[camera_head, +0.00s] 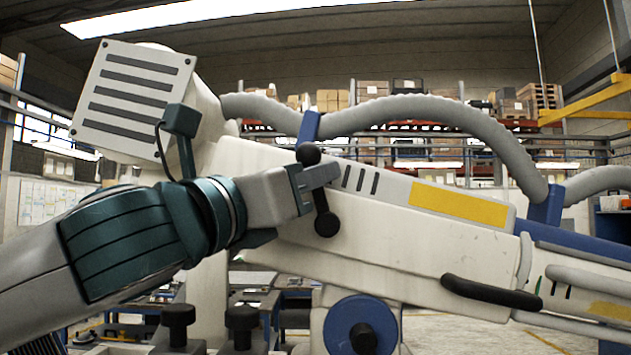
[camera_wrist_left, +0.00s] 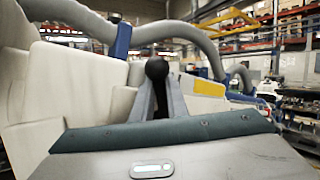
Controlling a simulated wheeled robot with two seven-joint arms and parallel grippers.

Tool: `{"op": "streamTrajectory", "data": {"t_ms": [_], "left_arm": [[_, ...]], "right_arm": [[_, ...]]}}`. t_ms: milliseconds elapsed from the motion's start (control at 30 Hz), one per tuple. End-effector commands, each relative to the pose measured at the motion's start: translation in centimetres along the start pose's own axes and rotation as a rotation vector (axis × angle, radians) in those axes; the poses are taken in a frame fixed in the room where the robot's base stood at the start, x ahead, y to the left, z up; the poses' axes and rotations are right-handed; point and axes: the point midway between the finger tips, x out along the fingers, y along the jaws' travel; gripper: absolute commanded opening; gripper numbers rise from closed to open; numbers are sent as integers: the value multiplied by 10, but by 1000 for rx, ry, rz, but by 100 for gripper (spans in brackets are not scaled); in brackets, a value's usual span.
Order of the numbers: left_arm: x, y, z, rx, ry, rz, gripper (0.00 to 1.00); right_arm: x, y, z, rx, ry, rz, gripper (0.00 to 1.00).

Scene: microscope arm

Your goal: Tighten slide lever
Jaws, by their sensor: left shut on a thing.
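The slide lever (camera_head: 326,223) is a black bar with a round knob at each end, on the side of the white microscope arm (camera_head: 400,237). It stands nearly upright, its top knob leaning slightly left. My left gripper (camera_head: 322,176) comes in from the left and is shut on the lever's middle, between the knobs; the fingers hide that part. In the left wrist view the lever's upper knob (camera_wrist_left: 157,68) shows above and between the two grey fingers (camera_wrist_left: 160,100). My right gripper is not in view.
A grey hose (camera_head: 400,112) runs along the top of the arm, held by blue brackets (camera_head: 309,126). A black handle (camera_head: 491,293) is at lower right. Black knobs (camera_head: 179,318) and a blue wheel (camera_head: 345,325) sit below. A vented box (camera_head: 133,100) is at upper left.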

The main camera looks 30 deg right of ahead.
Motion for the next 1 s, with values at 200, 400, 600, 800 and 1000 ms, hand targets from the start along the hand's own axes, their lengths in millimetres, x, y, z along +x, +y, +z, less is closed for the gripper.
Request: {"op": "streamTrajectory", "data": {"t_ms": [200,400,600,800,1000], "left_arm": [[0,2,10,4,-16,5,33],[0,1,6,3,-9,3,33],[0,1,4,2,-6,2,33],[0,0,4,6,0,1,33],[3,-2,6,33,23,-6,33]], "right_arm": [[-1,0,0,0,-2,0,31],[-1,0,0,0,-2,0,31],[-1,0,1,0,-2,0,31],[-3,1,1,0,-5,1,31],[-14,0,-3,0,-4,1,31]]}}
